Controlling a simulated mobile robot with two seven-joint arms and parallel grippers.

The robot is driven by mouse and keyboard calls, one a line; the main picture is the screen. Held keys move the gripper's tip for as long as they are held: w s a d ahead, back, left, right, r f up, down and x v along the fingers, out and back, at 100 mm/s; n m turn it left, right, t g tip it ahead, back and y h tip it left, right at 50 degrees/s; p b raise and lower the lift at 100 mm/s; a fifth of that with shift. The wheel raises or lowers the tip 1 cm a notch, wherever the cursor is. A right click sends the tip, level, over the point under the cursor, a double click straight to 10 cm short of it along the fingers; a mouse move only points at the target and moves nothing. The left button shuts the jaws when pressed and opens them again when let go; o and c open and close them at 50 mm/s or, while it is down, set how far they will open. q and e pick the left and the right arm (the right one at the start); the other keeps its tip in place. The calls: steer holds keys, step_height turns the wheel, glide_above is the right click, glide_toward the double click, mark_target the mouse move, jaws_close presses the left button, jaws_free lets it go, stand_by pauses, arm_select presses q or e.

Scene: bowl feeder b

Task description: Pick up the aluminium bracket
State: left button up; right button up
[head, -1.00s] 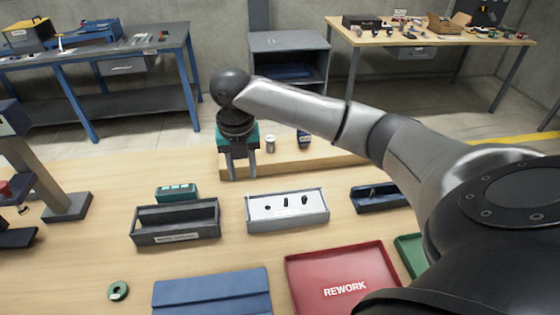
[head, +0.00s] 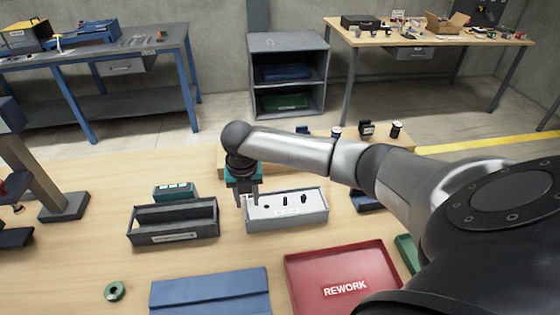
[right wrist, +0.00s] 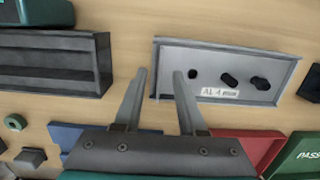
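I cannot pick out an aluminium bracket for certain. A light grey tray (head: 310,212) stands mid-bench; its label in the right wrist view begins "AL". Three small dark shapes (head: 285,199) show inside it, and the tray also shows in the right wrist view (right wrist: 280,62). My right gripper (head: 247,201) points down at the tray's left end. In the right wrist view its two fingers (right wrist: 161,72) are apart with nothing between them, the right one close to the tray's left end. My left gripper is not in view.
A dark grey bin (head: 140,232) stands left of the tray, with a teal box (head: 175,191) behind. A red REWORK tray (head: 372,268), a blue panel (head: 212,292) and a green ring (head: 115,291) lie in front. Small items stand on the wooden riser (head: 350,150) behind.

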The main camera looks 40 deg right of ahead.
steer(key=shift+c, duration=0.3)
jaws_close()
steer(key=shift+r, duration=0.1)
stand_by(1.0)
